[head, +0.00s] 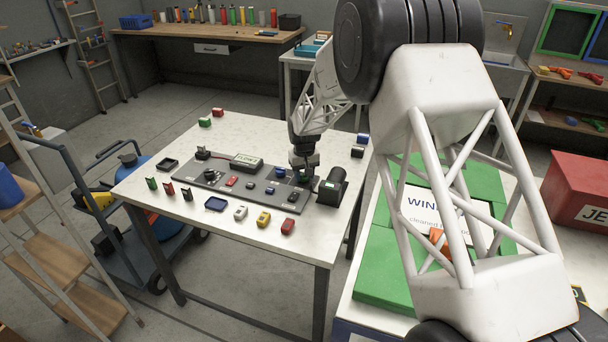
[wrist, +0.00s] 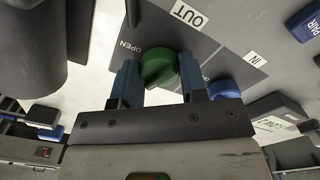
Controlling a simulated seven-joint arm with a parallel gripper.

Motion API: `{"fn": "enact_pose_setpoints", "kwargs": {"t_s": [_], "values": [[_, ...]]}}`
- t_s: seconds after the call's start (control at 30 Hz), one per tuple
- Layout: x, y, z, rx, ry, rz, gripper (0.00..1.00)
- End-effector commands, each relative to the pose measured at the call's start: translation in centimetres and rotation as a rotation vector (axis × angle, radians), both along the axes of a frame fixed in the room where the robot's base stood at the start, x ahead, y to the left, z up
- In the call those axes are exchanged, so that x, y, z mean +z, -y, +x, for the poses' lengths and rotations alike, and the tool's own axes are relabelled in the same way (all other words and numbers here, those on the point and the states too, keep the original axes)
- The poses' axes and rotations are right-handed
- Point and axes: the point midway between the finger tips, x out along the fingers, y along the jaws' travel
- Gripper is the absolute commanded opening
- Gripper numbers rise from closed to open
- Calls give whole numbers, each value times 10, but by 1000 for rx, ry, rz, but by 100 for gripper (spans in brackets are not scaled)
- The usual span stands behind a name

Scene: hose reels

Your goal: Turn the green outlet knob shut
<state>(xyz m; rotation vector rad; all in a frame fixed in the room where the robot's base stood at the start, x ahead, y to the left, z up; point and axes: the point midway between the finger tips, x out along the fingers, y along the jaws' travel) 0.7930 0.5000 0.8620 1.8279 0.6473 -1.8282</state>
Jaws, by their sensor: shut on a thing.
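The green outlet knob (wrist: 158,72) sits on a dark grey panel (wrist: 208,48) in the wrist view. A white OUT label (wrist: 187,14) and the word OPEN lie beside it. My gripper (wrist: 159,62) is shut on the knob, with one blue-grey finger on each side. A blue knob (wrist: 223,89), near the IN label (wrist: 257,61), is just right of my right finger. In the head view my gripper (head: 303,172) points down at the right end of the panel (head: 222,181). The green knob is hidden there.
A black cylinder-like device (head: 331,186) stands close right of my gripper. A FLOW box (head: 246,161) stands behind the panel. Several small coloured blocks and a dark blue tray (head: 216,204) lie around it on the white table (head: 312,235). The table's front right part is clear.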

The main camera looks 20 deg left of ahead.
Motion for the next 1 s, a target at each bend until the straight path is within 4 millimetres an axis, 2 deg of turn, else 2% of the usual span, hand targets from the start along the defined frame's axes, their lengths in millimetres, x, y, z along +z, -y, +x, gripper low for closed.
{"fn": "enact_pose_setpoints", "kwargs": {"t_s": [0.2,0.43,1.0], "values": [[1,0,0,169,1,1,16],[1,0,0,279,2,1,16],[1,0,0,319,2,1,16]]}}
